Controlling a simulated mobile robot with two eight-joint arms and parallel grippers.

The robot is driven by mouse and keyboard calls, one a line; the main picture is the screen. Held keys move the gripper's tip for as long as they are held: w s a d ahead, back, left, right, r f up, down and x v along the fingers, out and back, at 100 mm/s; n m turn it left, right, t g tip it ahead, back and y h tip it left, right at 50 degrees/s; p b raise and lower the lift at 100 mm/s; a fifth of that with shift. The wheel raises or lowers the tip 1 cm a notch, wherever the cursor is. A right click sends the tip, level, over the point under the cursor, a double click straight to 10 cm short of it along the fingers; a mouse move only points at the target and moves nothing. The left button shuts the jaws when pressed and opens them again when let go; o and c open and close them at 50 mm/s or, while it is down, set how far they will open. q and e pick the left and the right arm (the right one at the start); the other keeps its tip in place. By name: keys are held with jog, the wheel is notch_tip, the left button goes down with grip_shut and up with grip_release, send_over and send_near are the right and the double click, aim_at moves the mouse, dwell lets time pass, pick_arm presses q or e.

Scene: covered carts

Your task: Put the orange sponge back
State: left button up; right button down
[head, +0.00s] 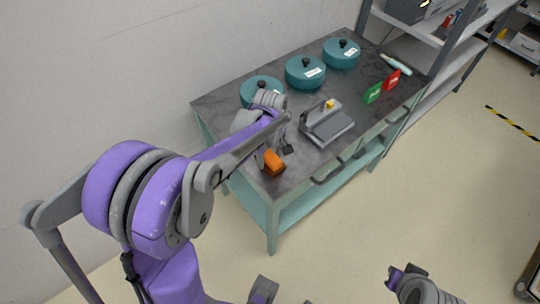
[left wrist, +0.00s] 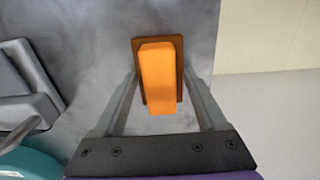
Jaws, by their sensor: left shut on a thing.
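The orange sponge (head: 274,162) is at the near left corner of the grey tabletop in the head view. In the left wrist view the sponge (left wrist: 159,80) is a bright orange block with a darker brown-orange layer at its far side. My left gripper (head: 271,158) is shut on it, one finger on each side. I cannot tell whether the sponge touches the tabletop. Three teal round covers with black knobs and white labels stand along the back of the table: a near one (head: 260,90), a middle one (head: 305,73) and a far one (head: 341,53).
A grey device (head: 329,124) with a yellow part stands mid-table. A green card (head: 373,94), a red card (head: 392,80) and a pale tool (head: 397,65) lie beyond it. A shelf rack (head: 455,50) stands at the far end.

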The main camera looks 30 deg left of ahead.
aim_at(270, 156)
pick_arm(q)
jog(key=shift+f, duration=0.1)
jog(key=o, duration=1.2)
jog(key=shift+o, duration=0.2)
notch_tip(270, 156, up, 12)
jog(key=p, duration=0.1)
jog(key=s+d+f+m+t, duration=0.2)
jog(key=s+d+m, duration=0.1)
jog(key=s+m, duration=0.3)
jog(key=s+d+f+m+t, duration=0.3)
jog(key=s+m, duration=0.4)
jog(key=s, duration=0.3)
jog(key=shift+s+d+f, duration=0.15)
jog(key=shift+d+f, duration=0.1)
jog(key=shift+d, duration=0.2)
